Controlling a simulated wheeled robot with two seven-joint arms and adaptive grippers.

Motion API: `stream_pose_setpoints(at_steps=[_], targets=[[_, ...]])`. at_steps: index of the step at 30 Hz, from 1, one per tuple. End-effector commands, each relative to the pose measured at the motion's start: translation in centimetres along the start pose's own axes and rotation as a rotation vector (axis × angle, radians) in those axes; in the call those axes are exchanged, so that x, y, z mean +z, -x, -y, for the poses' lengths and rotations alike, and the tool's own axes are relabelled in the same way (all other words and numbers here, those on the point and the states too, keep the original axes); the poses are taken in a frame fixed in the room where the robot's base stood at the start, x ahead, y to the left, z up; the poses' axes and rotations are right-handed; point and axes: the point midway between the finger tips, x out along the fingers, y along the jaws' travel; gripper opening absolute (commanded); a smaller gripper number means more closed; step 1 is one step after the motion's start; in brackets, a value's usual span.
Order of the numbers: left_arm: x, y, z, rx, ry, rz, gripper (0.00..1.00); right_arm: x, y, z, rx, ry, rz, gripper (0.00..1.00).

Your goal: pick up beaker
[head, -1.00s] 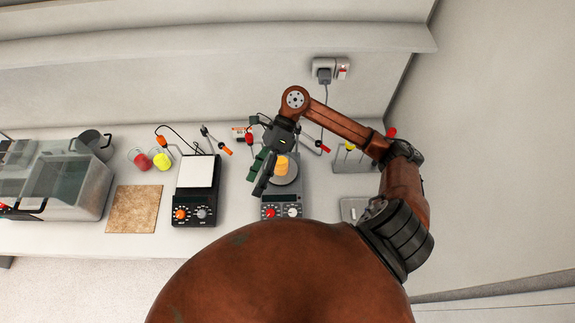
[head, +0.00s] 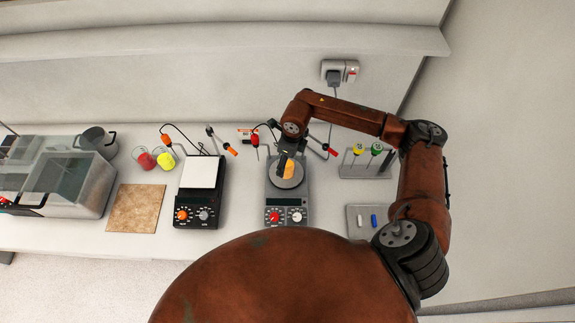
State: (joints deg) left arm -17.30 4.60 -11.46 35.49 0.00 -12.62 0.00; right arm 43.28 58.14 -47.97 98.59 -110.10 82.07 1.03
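A beaker of orange liquid (head: 289,171) stands on the round plate of the right-hand hotplate device (head: 287,201) in the head view. My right gripper (head: 282,167) points down at the beaker's left side, overlapping its edge in the picture. The gripper is seen nearly from above and its fingers are mostly hidden, so I cannot tell whether they touch or grip the beaker. Two more beakers, one with red liquid (head: 146,161) and one with yellow liquid (head: 165,161), stand further left. My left gripper is not in view.
A second device with a white square top (head: 199,174) stands left of centre, beside a brown cork-like mat (head: 136,209). A clear-walled box (head: 80,185) and a grey pot (head: 97,139) are at far left. A rack (head: 366,170) and a small tray (head: 354,210) are at right.

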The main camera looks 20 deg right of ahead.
Motion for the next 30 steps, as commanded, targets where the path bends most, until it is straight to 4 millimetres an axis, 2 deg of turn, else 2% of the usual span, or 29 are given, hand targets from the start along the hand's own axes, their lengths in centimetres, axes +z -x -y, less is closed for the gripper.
stream_pose_setpoints(at_steps=[3, 7, 16, 30], targets=[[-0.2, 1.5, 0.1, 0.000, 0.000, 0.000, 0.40, 0.0, -1.5, -0.7, 0.005, -0.001, -0.002, 0.69], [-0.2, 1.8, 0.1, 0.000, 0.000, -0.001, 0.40, 0.0, -3.2, -0.6, 0.004, -0.002, -0.001, 0.69], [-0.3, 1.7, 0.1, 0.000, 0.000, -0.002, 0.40, 0.0, -3.9, -0.5, 0.002, 0.001, -0.001, 0.69], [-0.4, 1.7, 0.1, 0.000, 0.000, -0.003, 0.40, 0.0, -3.8, -0.5, 0.002, 0.000, 0.000, 0.37]])
